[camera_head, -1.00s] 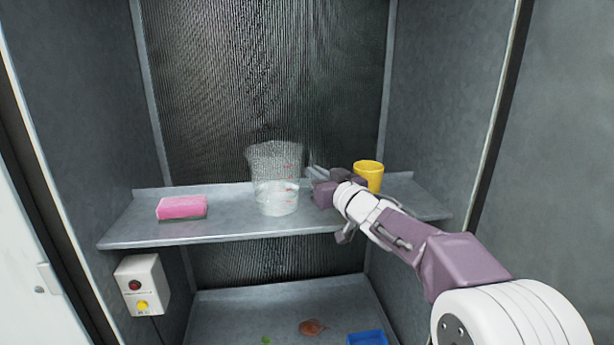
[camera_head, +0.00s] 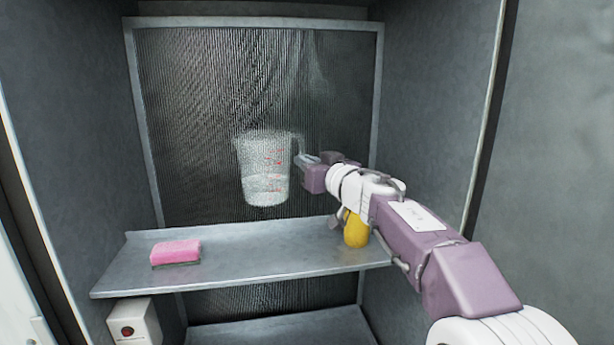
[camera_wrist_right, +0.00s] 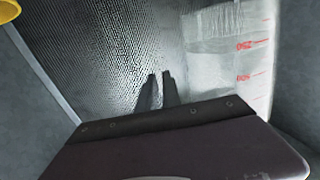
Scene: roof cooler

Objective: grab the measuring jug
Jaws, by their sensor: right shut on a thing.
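The measuring jug (camera_head: 265,168) is clear with red marks and holds some clear liquid low down. It hangs upright above the shelf, in front of the mesh panel. My right gripper (camera_head: 301,160) is at the jug's right side and shut on its handle. In the right wrist view the jug (camera_wrist_right: 225,60) fills the upper right, beside the gripper fingers (camera_wrist_right: 157,88), which look close together. The handle itself is hard to make out there. My left gripper is not in view.
A metal shelf (camera_head: 235,266) runs below the jug. A pink sponge (camera_head: 176,252) lies on its left. A yellow cup (camera_head: 355,230) stands on its right, partly behind my right arm. A control box (camera_head: 135,322) is at lower left. Grey walls close both sides.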

